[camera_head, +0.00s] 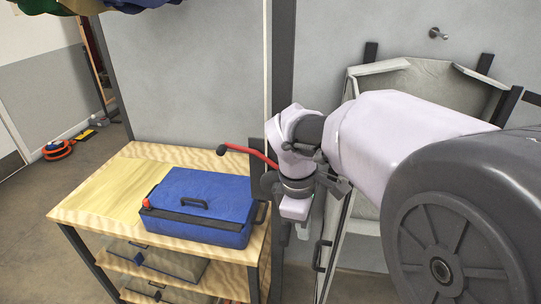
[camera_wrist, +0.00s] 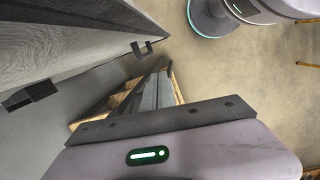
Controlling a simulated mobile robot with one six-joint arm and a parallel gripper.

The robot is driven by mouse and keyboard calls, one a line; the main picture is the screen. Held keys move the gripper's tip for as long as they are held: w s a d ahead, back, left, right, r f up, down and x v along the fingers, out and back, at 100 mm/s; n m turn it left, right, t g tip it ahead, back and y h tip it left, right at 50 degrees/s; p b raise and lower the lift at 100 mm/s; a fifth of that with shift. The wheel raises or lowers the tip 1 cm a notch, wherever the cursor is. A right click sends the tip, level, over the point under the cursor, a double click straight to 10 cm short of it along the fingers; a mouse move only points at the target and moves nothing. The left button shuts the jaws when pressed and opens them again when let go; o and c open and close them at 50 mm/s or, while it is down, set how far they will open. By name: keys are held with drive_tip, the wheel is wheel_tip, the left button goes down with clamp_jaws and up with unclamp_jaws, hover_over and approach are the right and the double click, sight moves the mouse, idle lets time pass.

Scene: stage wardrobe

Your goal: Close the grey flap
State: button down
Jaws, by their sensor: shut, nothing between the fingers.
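A grey bin-like unit (camera_head: 408,84) on the wall stands open at the right in the head view, partly hidden by my arm. A pale grey panel with a dark handle (camera_head: 320,256), seems to be the flap, seen nearly edge-on below my gripper. In the wrist view a grey panel (camera_wrist: 70,32) fills the upper left, with a dark handle (camera_wrist: 142,48) at its edge. My gripper (camera_head: 292,228) is to the left of the handle in the head view, its fingertips hard to make out. It is shut and empty in the wrist view (camera_wrist: 157,72). Contact with the panel cannot be told.
A wooden shelf table (camera_head: 95,196) stands at the left, bearing a blue case (camera_head: 205,200). A red bar (camera_head: 250,153) reaches from behind the table towards my wrist. A wall hook (camera_head: 437,33) is above the unit. An orange-red coil (camera_head: 58,150) lies on the floor far left.

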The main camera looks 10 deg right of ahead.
drive_tip(key=w+d+f+n+b, duration=0.1)
drive_tip(key=f+n+b, duration=0.1)
drive_tip(key=f, duration=0.4)
drive_tip(key=w+d+f+n+h+b, duration=0.1)
drive_tip(key=w+f+b, duration=0.1)
drive_tip(key=f, duration=0.5)
drive_tip(key=shift+d+n+g+b, duration=0.15)
drive_tip(key=shift+n+g+b, duration=0.25)
drive_tip(key=shift+b, duration=0.25)
